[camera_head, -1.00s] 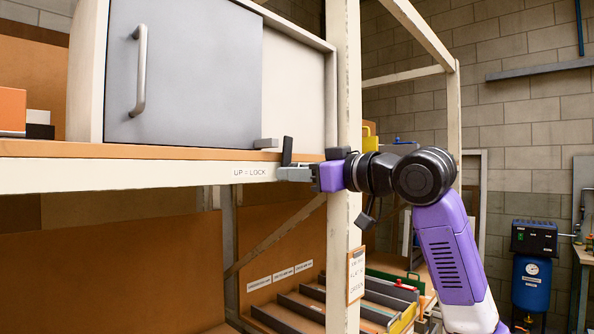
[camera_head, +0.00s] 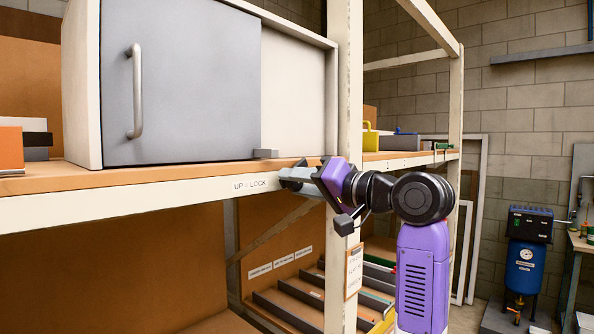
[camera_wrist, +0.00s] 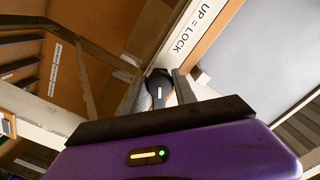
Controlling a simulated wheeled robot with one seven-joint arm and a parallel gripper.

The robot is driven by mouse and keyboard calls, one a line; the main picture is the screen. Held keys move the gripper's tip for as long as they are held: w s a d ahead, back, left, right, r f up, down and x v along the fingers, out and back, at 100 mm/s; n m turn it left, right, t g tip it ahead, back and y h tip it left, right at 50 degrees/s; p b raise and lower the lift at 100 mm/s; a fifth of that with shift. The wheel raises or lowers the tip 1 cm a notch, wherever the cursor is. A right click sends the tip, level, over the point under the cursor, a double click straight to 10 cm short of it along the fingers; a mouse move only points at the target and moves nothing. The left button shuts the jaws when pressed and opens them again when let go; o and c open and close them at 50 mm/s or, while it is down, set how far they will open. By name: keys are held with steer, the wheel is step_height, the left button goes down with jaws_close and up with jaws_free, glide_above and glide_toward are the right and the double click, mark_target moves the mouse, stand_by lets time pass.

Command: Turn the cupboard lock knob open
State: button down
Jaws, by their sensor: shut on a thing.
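The lock knob (camera_wrist: 160,90) is a dark piece with a light line on it, set at the shelf's front edge. My gripper (camera_wrist: 166,92) is shut on it, with a finger on either side in the wrist view. In the head view my gripper (camera_head: 295,177) is at the shelf edge, just right of the "UP = LOCK" label (camera_head: 249,184), and mostly hides the knob. My wrist is rolled over, and the label (camera_wrist: 199,28) runs slanted in the wrist view. The cupboard (camera_head: 82,90) has its grey sliding door (camera_head: 185,85) at the left, with a vertical handle (camera_head: 136,92).
A small grey block (camera_head: 265,153) sits by the door's lower right corner. A cream post (camera_head: 343,85) stands close behind my wrist. Below the shelf is a rack of sloped trays (camera_head: 310,295). Open floor lies at the right.

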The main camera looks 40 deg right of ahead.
steer(key=m+p, duration=0.1)
steer(key=m, duration=0.1)
steer(key=shift+r+m, duration=0.1)
steer(key=shift+m, duration=0.3)
steer(key=shift+m+p, duration=0.5)
steer(key=shift+m, duration=1)
steer(key=shift+d, duration=0.1)
steer(key=c, duration=1)
jaws_free()
steer(key=s+b, duration=0.2)
steer(key=s, duration=0.6)
